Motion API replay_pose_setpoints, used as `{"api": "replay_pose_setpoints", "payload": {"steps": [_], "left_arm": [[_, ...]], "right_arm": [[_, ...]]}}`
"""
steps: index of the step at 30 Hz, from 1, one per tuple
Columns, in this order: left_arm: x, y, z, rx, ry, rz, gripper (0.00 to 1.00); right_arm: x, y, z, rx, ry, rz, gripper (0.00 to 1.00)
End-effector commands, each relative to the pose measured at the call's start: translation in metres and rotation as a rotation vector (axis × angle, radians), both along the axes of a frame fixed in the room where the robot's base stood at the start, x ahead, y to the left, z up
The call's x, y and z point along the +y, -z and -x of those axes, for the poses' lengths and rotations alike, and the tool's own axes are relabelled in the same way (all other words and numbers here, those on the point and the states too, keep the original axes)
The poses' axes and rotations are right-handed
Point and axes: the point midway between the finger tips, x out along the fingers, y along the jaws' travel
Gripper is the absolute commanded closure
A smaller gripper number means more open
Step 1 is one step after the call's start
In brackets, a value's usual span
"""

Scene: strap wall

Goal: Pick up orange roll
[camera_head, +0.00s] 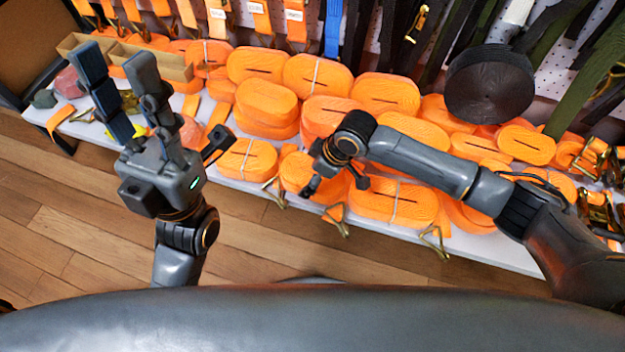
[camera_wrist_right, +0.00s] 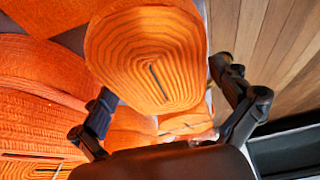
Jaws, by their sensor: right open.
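Many orange rolls of strap lie piled on a white shelf. My right gripper (camera_head: 337,184) is open and points down at the front row, over an orange roll (camera_head: 293,172) that it partly hides. In the right wrist view an oval orange roll (camera_wrist_right: 152,58) sits just ahead of the open right gripper (camera_wrist_right: 168,98), one finger to each side. I cannot tell whether the fingers touch it. My left gripper (camera_head: 115,58) is open and empty, raised at the left with its fingers pointing up, in front of the shelf's left end.
A large black roll (camera_head: 490,84) stands on the pile at the right. Metal hooks (camera_head: 436,241) hang over the shelf's front edge. Cardboard boxes (camera_head: 150,62) stand at the back left. Straps hang from the wall behind. The wooden floor (camera_head: 60,240) in front is clear.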

Motion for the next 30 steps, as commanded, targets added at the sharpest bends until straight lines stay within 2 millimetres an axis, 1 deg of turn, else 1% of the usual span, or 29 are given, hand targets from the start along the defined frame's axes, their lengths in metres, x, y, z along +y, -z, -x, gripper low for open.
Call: {"api": "replay_pose_setpoints", "payload": {"steps": [5,6,11,12,14,15,16,25,30], "left_arm": [[0.000,-0.002,0.000,-0.003,0.000,-0.001,0.60],[0.000,-0.002,0.000,-0.003,0.000,-0.001,0.60],[0.000,-0.002,0.000,-0.003,0.000,-0.001,0.60],[0.000,-0.002,0.000,-0.003,0.000,0.000,0.60],[0.000,-0.002,0.000,-0.002,0.000,0.000,0.60],[0.000,-0.001,0.000,-0.001,0.000,0.000,0.60],[0.000,-0.001,0.000,0.000,0.000,0.000,0.60],[0.000,-0.001,0.000,0.008,0.000,0.001,0.60],[0.001,-0.009,0.002,0.002,0.000,0.004,0.60]], "right_arm": [[0.001,-0.001,-0.001,-0.001,0.000,-0.001,0.00],[0.001,-0.001,-0.001,-0.001,0.000,-0.001,0.04],[0.000,-0.001,-0.001,-0.001,0.000,-0.001,0.37],[0.000,-0.001,-0.001,-0.001,0.000,-0.001,0.45],[0.000,-0.001,-0.001,-0.001,0.000,-0.001,0.57],[0.000,-0.001,-0.001,-0.001,0.000,-0.001,0.65],[0.001,-0.002,-0.001,-0.004,0.000,-0.003,0.68],[0.001,-0.005,-0.001,-0.004,0.000,-0.003,0.68],[0.001,-0.020,-0.002,-0.004,0.000,-0.004,0.68]]}}
